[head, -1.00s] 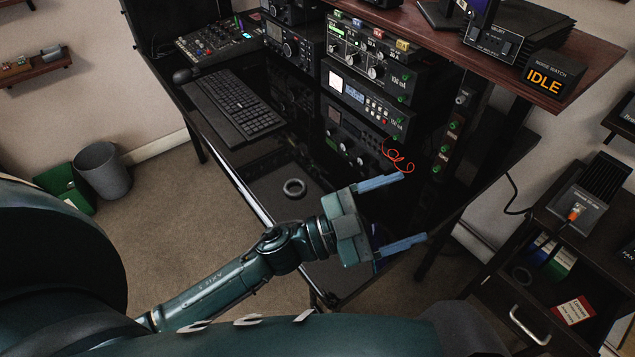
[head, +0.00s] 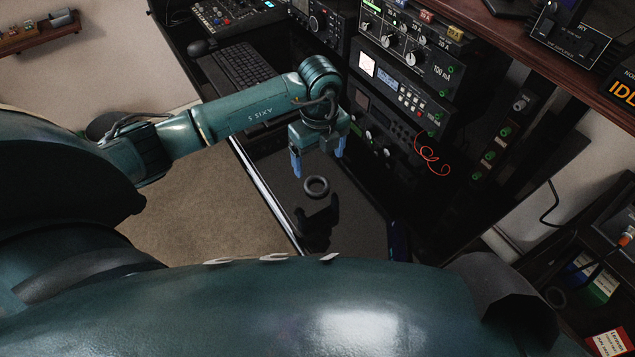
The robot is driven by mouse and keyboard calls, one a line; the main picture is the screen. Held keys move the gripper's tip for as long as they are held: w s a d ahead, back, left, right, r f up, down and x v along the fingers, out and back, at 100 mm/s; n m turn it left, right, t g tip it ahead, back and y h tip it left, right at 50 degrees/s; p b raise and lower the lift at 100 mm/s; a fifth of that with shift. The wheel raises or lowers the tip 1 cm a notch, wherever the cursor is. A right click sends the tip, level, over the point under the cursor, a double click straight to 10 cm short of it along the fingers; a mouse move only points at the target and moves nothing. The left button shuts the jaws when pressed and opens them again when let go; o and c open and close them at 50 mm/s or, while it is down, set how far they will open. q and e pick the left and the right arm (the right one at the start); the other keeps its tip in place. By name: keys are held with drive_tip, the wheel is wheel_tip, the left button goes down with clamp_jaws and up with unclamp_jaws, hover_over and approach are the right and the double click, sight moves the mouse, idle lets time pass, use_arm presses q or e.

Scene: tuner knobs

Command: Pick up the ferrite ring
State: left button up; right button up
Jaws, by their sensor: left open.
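The ferrite ring (head: 316,195) is a small dark grey ring lying flat on the dark grey mat (head: 365,215) at the desk's near part. My left gripper (head: 318,160) points down with blue-tipped fingers spread apart. It is open and empty, and shows just above the ring in the head view. The fingertips look clear of the ring; their exact height over it is hard to tell. A dark gripper-shaped shadow or reflection lies on the mat just below the ring. My right gripper is not in view.
A keyboard (head: 243,70) lies behind my left arm. Stacked instruments (head: 400,85) stand behind and right of the gripper, with a red wire (head: 430,157) at their front. The desk's pale front edge (head: 262,188) runs left of the ring. The mat around the ring is clear.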

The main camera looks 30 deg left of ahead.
use_arm(q)
wheel_tip(320, 180, down, 3)
drive_tip(key=shift+r, duration=0.15)
drive_tip(key=f, duration=0.5)
drive_tip(key=shift+s+a+p, duration=0.15)
drive_tip(key=shift+s+p, duration=0.05)
drive_tip(key=shift+p, duration=0.2)
drive_tip(key=c, duration=1.1)
